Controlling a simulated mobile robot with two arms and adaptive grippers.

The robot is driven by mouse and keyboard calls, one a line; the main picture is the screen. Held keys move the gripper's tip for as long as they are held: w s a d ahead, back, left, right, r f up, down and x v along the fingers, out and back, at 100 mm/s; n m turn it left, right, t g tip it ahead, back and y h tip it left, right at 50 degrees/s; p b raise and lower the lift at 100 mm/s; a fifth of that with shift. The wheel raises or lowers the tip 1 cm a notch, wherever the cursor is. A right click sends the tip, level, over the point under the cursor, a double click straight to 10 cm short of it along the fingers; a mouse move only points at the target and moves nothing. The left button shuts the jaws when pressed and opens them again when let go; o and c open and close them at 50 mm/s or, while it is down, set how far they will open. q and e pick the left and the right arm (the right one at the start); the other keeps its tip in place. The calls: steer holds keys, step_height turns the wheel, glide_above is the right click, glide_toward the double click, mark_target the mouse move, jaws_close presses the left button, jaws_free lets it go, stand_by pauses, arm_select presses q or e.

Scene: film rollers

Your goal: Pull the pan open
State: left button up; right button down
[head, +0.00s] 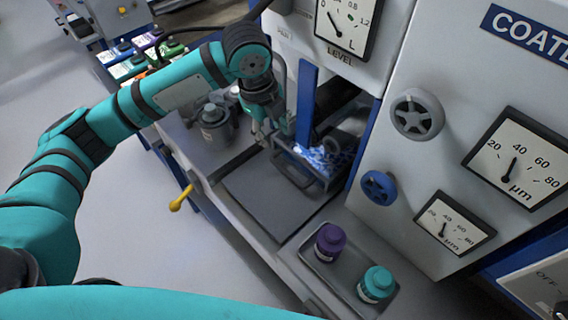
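The pan (318,178) is a dark grey tray with a glossy blue-and-white content. It sits at the opening of the machine, below the level gauge, with its front part showing and its back hidden inside. A dark loop handle (287,178) is on its front side. My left gripper (266,132) points down just behind and left of the handle, near the pan's left corner. Its fingers are small and dark here, so I cannot tell whether they are open or touch the pan. My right gripper is not in view.
A flat grey plate (262,203) lies clear before the pan. A tray (305,262) with a purple jar (330,242) and a teal jar (376,284) stands at the front. A blue post (307,105), handwheels (417,115) and a yellow lever (181,198) are nearby.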

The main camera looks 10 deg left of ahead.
mark_target(283, 168)
arm_select(q)
steer(key=w+f, duration=0.1)
steer(key=f, duration=0.4)
steer(key=w+d+f, duration=0.1)
steer(key=f, duration=0.5)
steer(key=f+p, duration=0.1)
steer(key=f, duration=0.4)
steer(key=shift+w+d+f, duration=0.25)
steer(key=shift+w+f, duration=0.15)
jaws_close()
